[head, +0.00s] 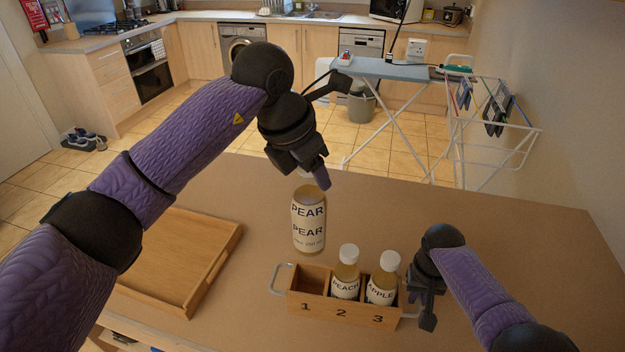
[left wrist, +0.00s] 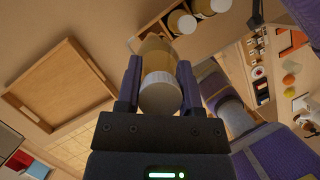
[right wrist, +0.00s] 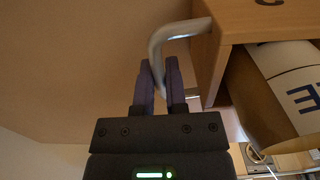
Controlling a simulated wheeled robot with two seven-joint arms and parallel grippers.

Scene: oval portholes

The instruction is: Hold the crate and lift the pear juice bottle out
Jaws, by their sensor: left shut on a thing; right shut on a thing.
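The pear juice bottle (head: 309,228) is upright, in the air behind and above the crate, clear of its compartments. My left gripper (head: 314,177) is shut on its top; the left wrist view shows the white cap (left wrist: 160,95) between the fingers (left wrist: 160,85). The wooden crate (head: 341,309) stands on the table with compartments marked 1, 2 and 3. Compartment 1 is empty. The peach bottle (head: 346,272) is in 2 and the apple bottle (head: 382,280) in 3. My right gripper (head: 418,300) is shut on the crate's right metal handle (right wrist: 158,50).
A shallow wooden tray (head: 178,258) lies empty on the table at the left. The crate's left handle (head: 279,279) is free. The table (head: 470,230) is bare behind and to the right of the crate. An ironing board (head: 385,68) stands beyond the table.

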